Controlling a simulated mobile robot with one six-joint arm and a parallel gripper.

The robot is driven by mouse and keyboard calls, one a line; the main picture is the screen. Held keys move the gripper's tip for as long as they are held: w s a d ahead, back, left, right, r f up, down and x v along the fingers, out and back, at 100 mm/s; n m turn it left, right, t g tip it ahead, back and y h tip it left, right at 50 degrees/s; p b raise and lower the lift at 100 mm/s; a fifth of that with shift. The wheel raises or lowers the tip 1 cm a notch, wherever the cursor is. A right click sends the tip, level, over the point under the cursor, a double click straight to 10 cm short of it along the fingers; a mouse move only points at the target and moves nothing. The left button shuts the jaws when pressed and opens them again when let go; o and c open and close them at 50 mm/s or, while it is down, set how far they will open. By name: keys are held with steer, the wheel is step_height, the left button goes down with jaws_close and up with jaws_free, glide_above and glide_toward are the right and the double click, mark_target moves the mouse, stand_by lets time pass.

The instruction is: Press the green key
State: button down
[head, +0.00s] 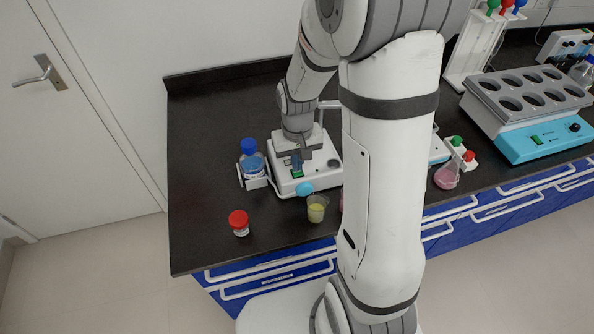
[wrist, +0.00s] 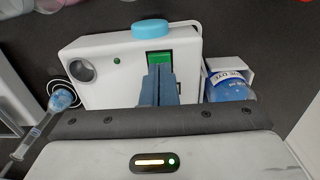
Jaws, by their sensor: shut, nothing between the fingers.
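The green key (wrist: 159,57) is a rectangular green switch on the white device (wrist: 110,80). In the head view the key (head: 297,174) shows just in front of the fingers, on the device (head: 322,166) on the black bench. My gripper (wrist: 159,70) is shut and empty, with its blue fingertips at the key's near edge in the wrist view. In the head view my gripper (head: 296,160) points down over the device. The fingers hide part of the key. I cannot tell whether they touch it.
A light blue knob (head: 305,189) and a blue-capped bottle (head: 252,160) in a side holder sit by the key. A red-capped jar (head: 239,223) and a beaker of yellow liquid (head: 317,208) stand in front. The bench's left part is clear. My arm hides the middle.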

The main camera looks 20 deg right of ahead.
steer(key=shift+f+b, duration=0.45)
steer(key=shift+f, duration=0.1)
steer(key=shift+r, duration=0.1)
steer(key=shift+r+p, duration=2.5)
steer(key=shift+r, duration=0.95)
steer(key=s+r+t+b, duration=0.2)
steer(key=s+r+t, duration=0.1)
steer(key=s+r, duration=1)
steer(key=shift+s+r, duration=0.2)
steer(key=shift+s, duration=0.65)
steer(key=shift+a, duration=0.1)
